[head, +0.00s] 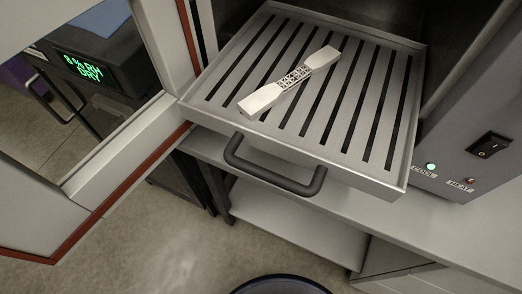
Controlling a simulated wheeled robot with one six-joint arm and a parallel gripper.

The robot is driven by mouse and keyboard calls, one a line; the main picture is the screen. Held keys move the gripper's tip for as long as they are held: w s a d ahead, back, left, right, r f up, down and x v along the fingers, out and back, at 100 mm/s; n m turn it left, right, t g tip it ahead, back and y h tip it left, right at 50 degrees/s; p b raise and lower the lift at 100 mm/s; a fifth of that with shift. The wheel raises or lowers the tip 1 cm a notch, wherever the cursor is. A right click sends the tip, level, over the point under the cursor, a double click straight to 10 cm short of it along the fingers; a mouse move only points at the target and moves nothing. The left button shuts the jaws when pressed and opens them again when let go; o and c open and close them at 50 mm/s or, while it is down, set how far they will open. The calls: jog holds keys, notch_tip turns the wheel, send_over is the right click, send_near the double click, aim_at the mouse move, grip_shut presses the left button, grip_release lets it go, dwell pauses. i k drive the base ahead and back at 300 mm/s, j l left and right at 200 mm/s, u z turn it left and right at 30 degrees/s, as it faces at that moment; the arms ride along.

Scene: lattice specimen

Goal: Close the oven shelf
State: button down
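The oven shelf (345,118) is a grey slatted metal tray with a low rim. It sticks out of the oven opening toward me. A dark bar handle (275,182) is fixed to its front edge. A pale dogbone-shaped lattice specimen (263,97) lies diagonally across the slats, left of the middle. My gripper is not in view, and nothing is seen touching the handle.
The oven door (125,135), with a window and red seal, stands open at the left. A panel with a black switch (489,145) and a lit green lamp (431,166) is at the right. A bench (450,228) runs below the shelf. Floor (160,235) is open in front.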

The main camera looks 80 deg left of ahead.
aim_at(353, 122)
jog(key=u, duration=3.1)
